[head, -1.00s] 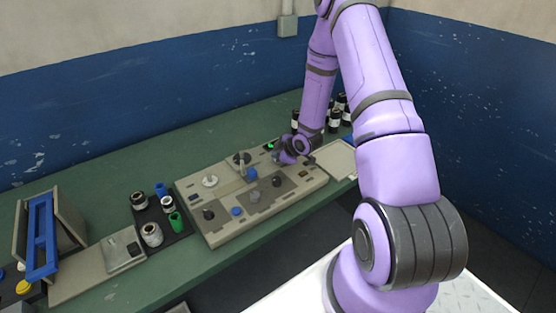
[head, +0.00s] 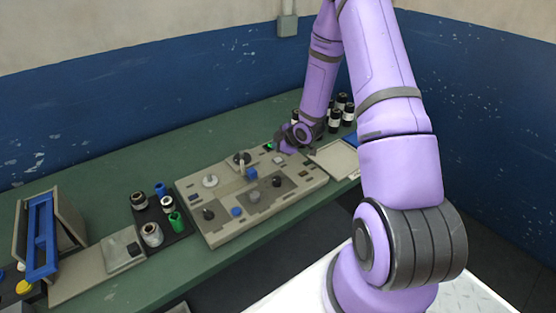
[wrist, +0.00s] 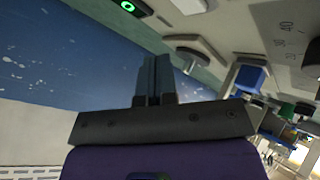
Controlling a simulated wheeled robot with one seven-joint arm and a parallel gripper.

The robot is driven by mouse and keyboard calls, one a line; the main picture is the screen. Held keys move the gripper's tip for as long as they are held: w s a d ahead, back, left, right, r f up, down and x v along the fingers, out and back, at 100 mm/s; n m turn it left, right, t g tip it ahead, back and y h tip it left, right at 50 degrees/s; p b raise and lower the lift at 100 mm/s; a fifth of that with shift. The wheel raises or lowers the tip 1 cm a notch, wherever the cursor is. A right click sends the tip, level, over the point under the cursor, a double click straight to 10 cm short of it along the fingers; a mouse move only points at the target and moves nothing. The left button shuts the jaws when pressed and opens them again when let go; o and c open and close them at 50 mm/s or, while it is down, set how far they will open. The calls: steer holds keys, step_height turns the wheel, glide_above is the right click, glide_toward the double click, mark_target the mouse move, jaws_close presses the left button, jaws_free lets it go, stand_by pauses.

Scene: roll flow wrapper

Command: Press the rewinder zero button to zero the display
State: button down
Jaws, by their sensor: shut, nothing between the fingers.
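The rewinder panel (head: 225,222) is a beige box with knobs and buttons on the green bench. A small dark display (head: 268,146) with a green glow is at its far edge. In the wrist view a lit green mark like a ring or zero (wrist: 127,6) shows at the top edge. A pale raised button-like block (head: 278,160) sits near the display; I cannot tell which control is the zero button. My gripper (wrist: 154,62) is shut and empty, its fingertips apart from the pale block (wrist: 196,46) in the wrist view. In the head view it is over the panel's far right part, largely hidden by the wrist.
Dark bottles (head: 335,121) stand behind my wrist. A flat pale tray (head: 338,160) lies to the right.

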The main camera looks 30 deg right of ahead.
steer(key=shift+r, duration=1.1)
step_height(320, 180, up, 13)
steer(key=m+g+h, duration=0.1)
steer(key=m+h, duration=0.1)
glide_above(277, 160)
steer(key=s+a, duration=0.1)
steer(key=s+a+r+m+h, duration=0.25)
steer(key=s+r, duration=0.45)
steer(key=r, duration=0.5)
steer(key=s+a+r+m+g, duration=0.1)
steer(key=s+a+r+m, duration=0.1)
steer(key=s, duration=0.6)
steer(key=s+a+r+m+g+y, duration=0.1)
steer(key=s+a+r+m, duration=0.2)
steer(key=s, duration=0.6)
steer(key=s+a+r+m+y, duration=0.1)
steer(key=s+a+r+m, duration=0.1)
steer(key=s+a+r, duration=0.4)
steer(key=s+r, duration=0.1)
steer(key=s, duration=0.2)
steer(key=shift+a+r+g, duration=0.15)
steer(key=shift+r+g, duration=0.25)
